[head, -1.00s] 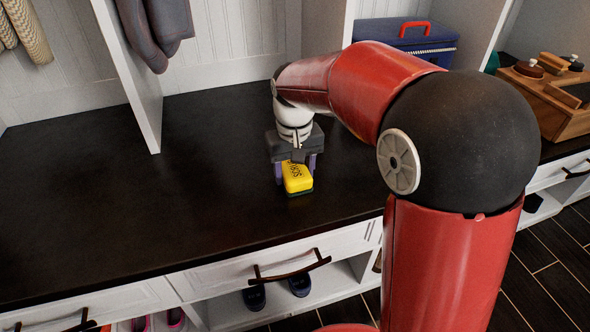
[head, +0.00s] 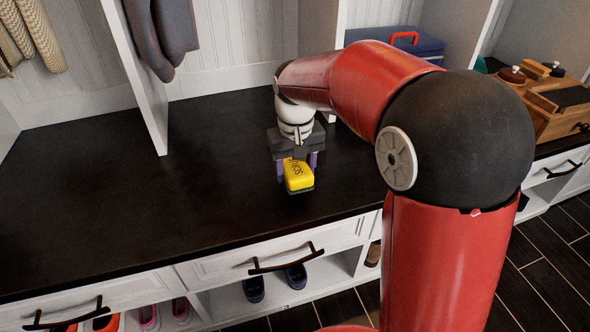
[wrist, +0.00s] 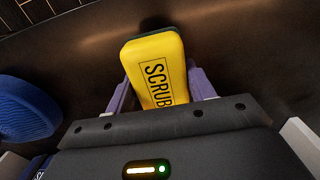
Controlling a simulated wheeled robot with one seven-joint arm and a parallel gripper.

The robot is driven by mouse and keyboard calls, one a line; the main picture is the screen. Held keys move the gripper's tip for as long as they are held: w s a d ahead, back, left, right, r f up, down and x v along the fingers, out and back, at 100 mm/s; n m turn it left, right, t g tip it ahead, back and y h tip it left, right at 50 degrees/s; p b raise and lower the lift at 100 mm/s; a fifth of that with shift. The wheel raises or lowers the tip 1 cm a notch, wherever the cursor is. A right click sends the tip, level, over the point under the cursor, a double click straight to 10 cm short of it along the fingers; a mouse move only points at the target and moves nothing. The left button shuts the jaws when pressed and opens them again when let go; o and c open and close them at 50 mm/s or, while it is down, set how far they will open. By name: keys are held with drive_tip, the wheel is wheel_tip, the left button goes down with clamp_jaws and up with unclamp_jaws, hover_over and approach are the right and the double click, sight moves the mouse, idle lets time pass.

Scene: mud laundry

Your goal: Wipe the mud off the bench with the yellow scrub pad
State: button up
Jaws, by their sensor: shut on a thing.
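The yellow scrub pad (head: 298,174), marked SCRUB and with a dark underside, is between the fingers of my gripper (head: 297,168), which is shut on it. In the wrist view the pad (wrist: 158,65) sticks out beyond the purple fingers (wrist: 160,95). The pad is at the dark bench top (head: 110,200), right of its middle and a little back from the front edge. I cannot tell whether its underside touches the surface. No distinct mud patch can be made out on the dark top; the part behind my arm is hidden.
A white upright divider (head: 140,80) stands on the bench at the back left, with grey cloth (head: 165,35) hanging by it. A blue case with a red handle (head: 400,42) and a wooden box (head: 550,110) are at the right. The left bench top is clear. Drawers and shoes (head: 295,276) are below.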

drive_tip(key=shift+r+p, duration=1.35)
drive_tip(key=shift+r, duration=0.5)
